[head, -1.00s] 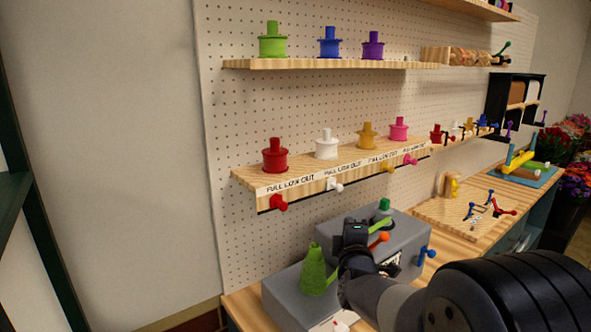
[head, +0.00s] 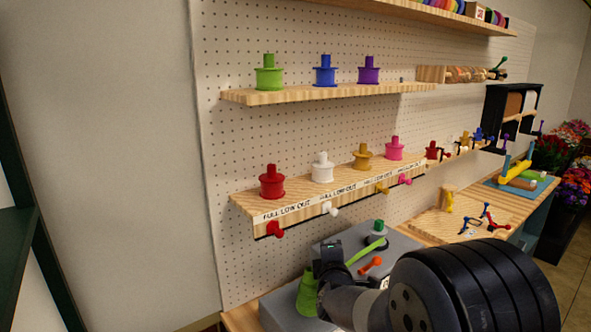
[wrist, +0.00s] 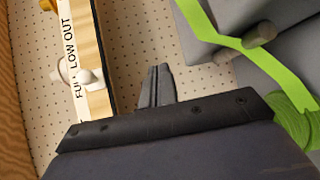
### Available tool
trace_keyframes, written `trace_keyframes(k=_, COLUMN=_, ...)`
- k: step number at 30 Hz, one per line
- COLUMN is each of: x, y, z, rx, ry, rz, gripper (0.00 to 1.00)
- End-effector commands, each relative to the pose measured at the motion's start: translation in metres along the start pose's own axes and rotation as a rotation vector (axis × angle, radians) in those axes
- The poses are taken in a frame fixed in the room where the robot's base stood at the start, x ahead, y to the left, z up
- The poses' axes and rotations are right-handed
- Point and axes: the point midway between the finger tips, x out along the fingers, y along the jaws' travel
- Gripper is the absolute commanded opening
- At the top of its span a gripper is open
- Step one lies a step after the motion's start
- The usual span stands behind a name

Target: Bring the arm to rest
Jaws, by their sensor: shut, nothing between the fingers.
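My gripper (head: 328,254) is in the lower middle of the head view, above the grey box and beside the green cone. In the wrist view its two dark fingers (wrist: 158,85) are together with nothing between them. They are over the pegboard side, right of the labelled shelf edge. My dark arm reaches in from the lower right of the head view. The fingertips are hard to make out there.
A grey box (head: 400,243) with a green cone (head: 306,298) and a bright green strip (head: 365,251) lies close to my gripper. The strip also shows in the wrist view (wrist: 265,62). Spools stand on the labelled shelf (head: 243,205) and upper shelf (head: 300,95). A wooden board (head: 430,222) is right.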

Motion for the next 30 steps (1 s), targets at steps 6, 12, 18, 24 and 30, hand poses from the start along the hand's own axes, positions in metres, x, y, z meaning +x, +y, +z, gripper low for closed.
trace_keyframes(k=6, x=-0.014, y=0.000, z=0.002, rx=0.001, ry=-0.002, rz=0.001, gripper=0.00)
trace_keyframes(k=12, x=-0.015, y=0.000, z=0.002, rx=0.001, ry=-0.002, rz=0.002, gripper=0.00)
trace_keyframes(k=18, x=-0.015, y=0.001, z=0.002, rx=0.001, ry=-0.002, rz=0.001, gripper=0.00)
trace_keyframes(k=24, x=-0.002, y=0.001, z=0.002, rx=0.001, ry=-0.003, rz=0.000, gripper=0.00)
trace_keyframes(k=30, x=0.002, y=0.002, z=0.027, rx=0.000, ry=-0.006, rz=0.001, gripper=0.00)
